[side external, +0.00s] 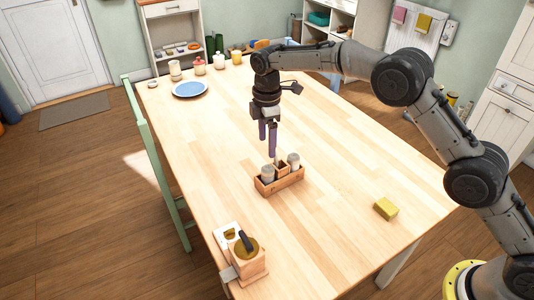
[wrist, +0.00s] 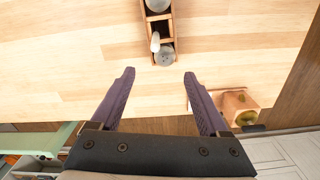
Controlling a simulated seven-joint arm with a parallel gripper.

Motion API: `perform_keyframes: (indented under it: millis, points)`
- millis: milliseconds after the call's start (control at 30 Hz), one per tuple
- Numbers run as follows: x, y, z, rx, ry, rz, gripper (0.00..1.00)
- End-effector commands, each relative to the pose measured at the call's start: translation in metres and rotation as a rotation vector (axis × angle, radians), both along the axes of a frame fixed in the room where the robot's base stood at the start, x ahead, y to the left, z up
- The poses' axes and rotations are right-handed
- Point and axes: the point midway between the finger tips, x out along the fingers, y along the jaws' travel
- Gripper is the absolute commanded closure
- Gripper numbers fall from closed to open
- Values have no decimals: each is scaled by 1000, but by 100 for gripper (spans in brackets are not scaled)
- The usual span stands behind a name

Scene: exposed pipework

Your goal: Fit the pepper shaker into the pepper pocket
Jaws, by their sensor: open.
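A small wooden caddy (side external: 286,184) stands on the table, and its end shows at the top of the wrist view (wrist: 175,28). Two grey-topped shakers are in it: one at the left end (side external: 267,172) and one at the right end (side external: 293,160). In the wrist view one shaker (wrist: 157,5) is cut by the top edge, and one with a perforated top (wrist: 166,56) sits in the near pocket. A small pale item (wrist: 155,42) stands between them. I cannot tell which shaker is pepper. My gripper (side external: 268,152) (wrist: 158,75) is open and empty, pointing down above the caddy.
A wooden box with a round lid and dark handle (side external: 246,262) stands at the table's near left corner. A yellow sponge (side external: 386,208) lies to the right. A blue plate (side external: 190,89) and several jars are at the far end.

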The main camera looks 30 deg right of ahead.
Motion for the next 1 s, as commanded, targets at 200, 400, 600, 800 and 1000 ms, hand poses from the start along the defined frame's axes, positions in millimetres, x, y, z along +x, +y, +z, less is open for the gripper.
perform_keyframes:
  millis: [200, 400, 600, 800, 1000]
  points:
    - [0, 0, 12, 0, -1, 0, 22]
    - [0, -1, 14, 0, -2, -1, 22]
    - [-12, -14, 48, 9, -33, -79, 22]
    - [-57, -50, 118, 38, -103, -291, 22]
    - [-121, -85, 172, 79, -174, -518, 22]
